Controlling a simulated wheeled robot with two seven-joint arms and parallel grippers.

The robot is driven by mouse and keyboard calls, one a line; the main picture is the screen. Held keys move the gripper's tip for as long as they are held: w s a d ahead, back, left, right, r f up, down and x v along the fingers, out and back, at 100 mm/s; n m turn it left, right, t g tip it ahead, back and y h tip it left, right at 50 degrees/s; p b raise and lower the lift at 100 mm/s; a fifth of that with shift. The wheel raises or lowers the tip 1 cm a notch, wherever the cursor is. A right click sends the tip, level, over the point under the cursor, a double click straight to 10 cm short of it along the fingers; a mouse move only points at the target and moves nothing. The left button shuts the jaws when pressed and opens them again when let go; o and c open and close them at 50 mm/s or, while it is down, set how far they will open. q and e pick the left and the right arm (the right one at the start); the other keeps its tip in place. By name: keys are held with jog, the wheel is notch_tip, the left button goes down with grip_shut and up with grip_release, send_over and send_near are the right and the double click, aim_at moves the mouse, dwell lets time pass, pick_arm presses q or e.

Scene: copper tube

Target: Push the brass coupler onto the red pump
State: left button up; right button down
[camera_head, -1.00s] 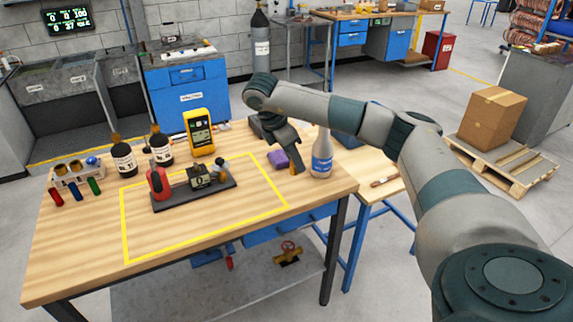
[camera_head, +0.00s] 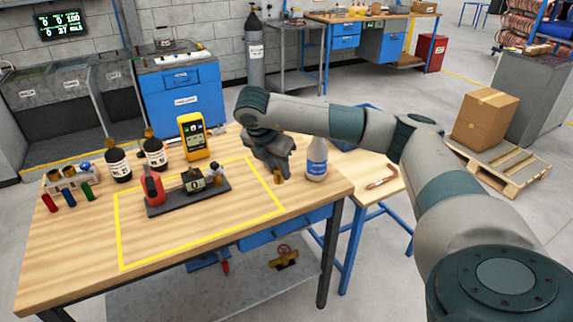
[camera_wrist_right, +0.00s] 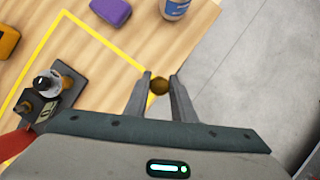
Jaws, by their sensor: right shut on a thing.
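My right gripper (camera_head: 277,172) is shut on the brass coupler (camera_head: 279,178) beside the right edge of the yellow outline. In the right wrist view the coupler (camera_wrist_right: 159,86) shows as a small round brownish end between the two fingertips (camera_wrist_right: 160,78). The red pump (camera_head: 153,186) stands at the left end of a dark base plate inside the outline, well to the left of the gripper. In the right wrist view only part of a red thing (camera_wrist_right: 14,143) shows at the left edge. The coupler and the pump are apart. My left gripper is not in view.
On the base plate (camera_head: 210,197) are a gauge block (camera_head: 193,182) and a small fitting (camera_head: 214,172). A bottle (camera_head: 316,160) stands just right of the gripper. A purple block (camera_wrist_right: 110,12) lies nearby. Behind are a yellow meter (camera_head: 192,138) and dark bottles (camera_head: 118,164). The front tabletop is clear.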

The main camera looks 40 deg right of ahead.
jog(key=s+a+r+m+g+y, duration=0.1)
jog(key=s+a+m+g, duration=0.1)
jog(key=a+m, duration=0.5)
jog(key=s+a+r+m+g+y, duration=0.1)
jog(key=s+a+m+g+y, duration=0.1)
jog(key=s+a+m, duration=0.2)
jog(key=s+a+r+m+g+y, duration=0.1)
jog(key=s+a+m, duration=0.3)
jog(key=a+m, duration=0.6)
jog(key=a+r, duration=0.1)
jog(key=a, duration=0.3)
jog(key=shift+a+g, duration=0.4)
jog(key=shift+w+d, duration=0.1)
